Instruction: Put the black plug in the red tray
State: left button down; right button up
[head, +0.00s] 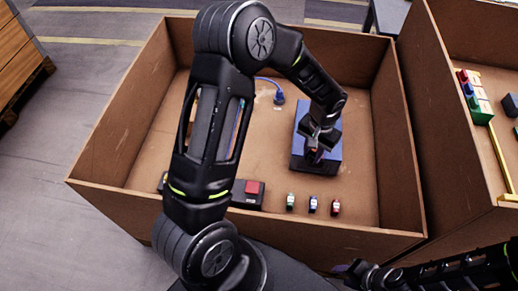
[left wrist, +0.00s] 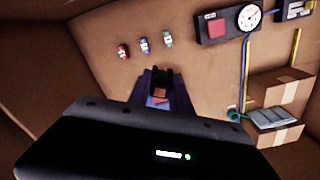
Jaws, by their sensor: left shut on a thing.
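My left gripper (head: 316,150) is low over the blue block with a dark front (head: 331,148), inside the cardboard-coloured bin. It is shut on a small reddish-brown thing, which shows between the fingers in the left wrist view (left wrist: 160,92); I cannot tell what it is. I cannot make out a black plug or a red tray for certain. Three small pieces lie in a row near the bin's front wall: green (head: 290,201), blue (head: 312,204) and red (head: 335,207). My right gripper (head: 362,273) is at the bottom right, dark and partly cut off.
The bin wall (head: 403,150) separates this bin from a second one at right, holding a green tray with coloured pieces (head: 474,95). A black box with a red button (head: 250,193) lies near the front. A blue cable ends in a plug (head: 279,98). Cardboard boxes (left wrist: 280,88) show in the left wrist view.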

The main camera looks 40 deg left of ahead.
pick_arm(q)
jog(key=shift+a+f, duration=0.1)
jog(key=w+a+f+n+b, duration=0.1)
jog(key=a+f+n+b, duration=0.4)
jog(key=a+f+b, duration=1.7)
jog(key=a+b, duration=0.2)
jog(key=b, duration=0.8)
jog(key=shift+w+n, duration=0.2)
jog(key=shift+n, duration=0.2)
jog(key=shift+a, duration=0.1)
jog(key=shift+f+b, duration=0.8)
jog(key=shift+f, duration=1.65)
jog(key=shift+f+b, duration=0.75)
jog(key=shift+f, duration=1.75)
